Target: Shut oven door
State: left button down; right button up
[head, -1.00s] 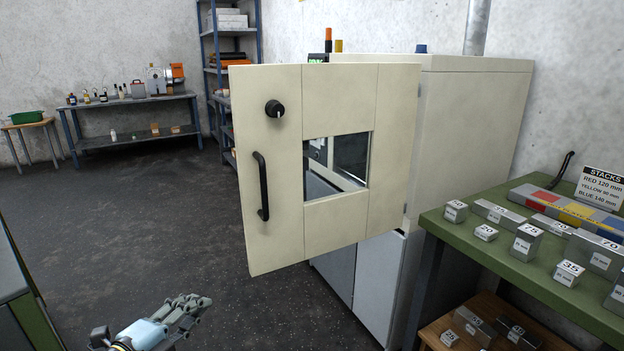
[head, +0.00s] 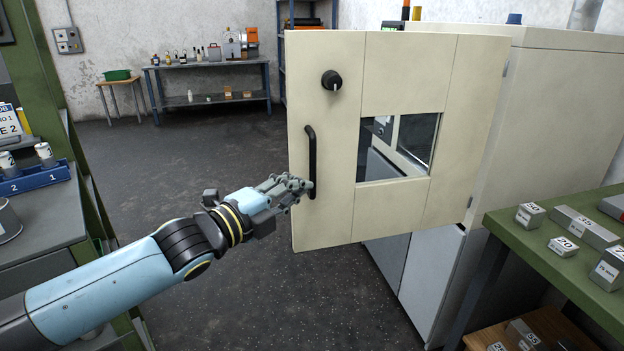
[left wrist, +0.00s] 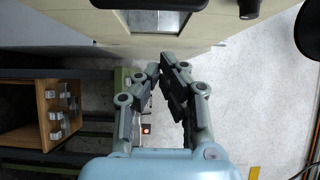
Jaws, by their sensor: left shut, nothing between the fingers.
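The cream oven door (head: 400,215) stands wide open in the head view, with a window, a round black knob (head: 331,80) and a black vertical handle (head: 311,160). The oven body (head: 545,110) is behind it to the right. My left gripper (head: 300,188) is shut and empty, its fingertips at the lower part of the handle in the picture; I cannot tell whether they touch. In the left wrist view the door (left wrist: 158,45) spans the top, beyond the closed fingers (left wrist: 160,68). My right gripper is out of view.
A green workbench (head: 550,255) with steel blocks stands at the right, near the oven. A bench with a blue rack (head: 35,180) is at the left. A back table (head: 205,68) holds bottles. The dark floor (head: 250,300) between is clear.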

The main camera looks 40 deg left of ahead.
aim_at(311, 169)
pick_arm(q)
jog(key=w+p, duration=0.1)
jog(key=w, duration=0.1)
jog(key=w+p, duration=0.1)
jog(key=w, duration=0.1)
jog(key=w+a+p, duration=0.1)
jog(key=w, duration=0.1)
jog(key=shift+w+r, duration=0.3)
jog(key=shift+w+a, duration=0.4)
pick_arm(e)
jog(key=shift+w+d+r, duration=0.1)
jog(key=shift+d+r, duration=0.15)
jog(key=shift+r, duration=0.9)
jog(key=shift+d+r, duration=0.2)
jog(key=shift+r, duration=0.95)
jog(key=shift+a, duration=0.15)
